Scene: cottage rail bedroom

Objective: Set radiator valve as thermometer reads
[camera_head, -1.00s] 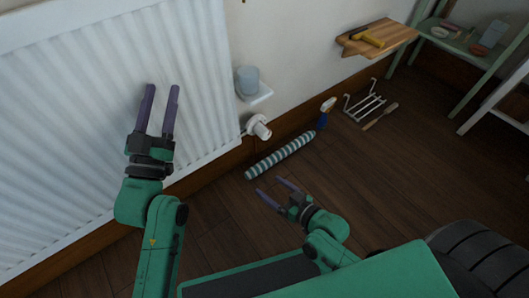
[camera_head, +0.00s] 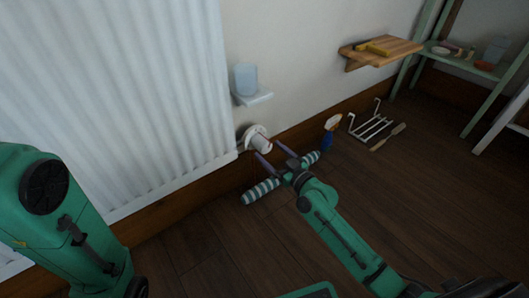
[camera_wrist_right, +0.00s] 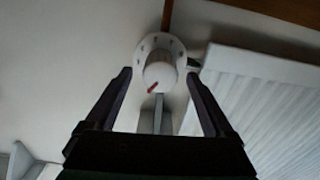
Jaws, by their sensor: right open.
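The white radiator valve (camera_head: 257,139) sticks out at the lower right corner of the white radiator (camera_head: 130,90). In the right wrist view, the valve (camera_wrist_right: 159,65) shows a round dial with dark marks and a red pointer on its knob, directed to the lower left. My right gripper (camera_head: 270,152) is open, its fingers pointing at the valve; in the wrist view the knob lies between and beyond the fingertips. I cannot tell if they touch it. My left arm shows at the left edge, its gripper out of frame. I see no readable thermometer.
A striped roll (camera_head: 262,191) lies on the floor under my right gripper. A spray bottle (camera_head: 331,124), a wire rack (camera_head: 372,126) and a wooden shelf (camera_head: 380,51) are to the right.

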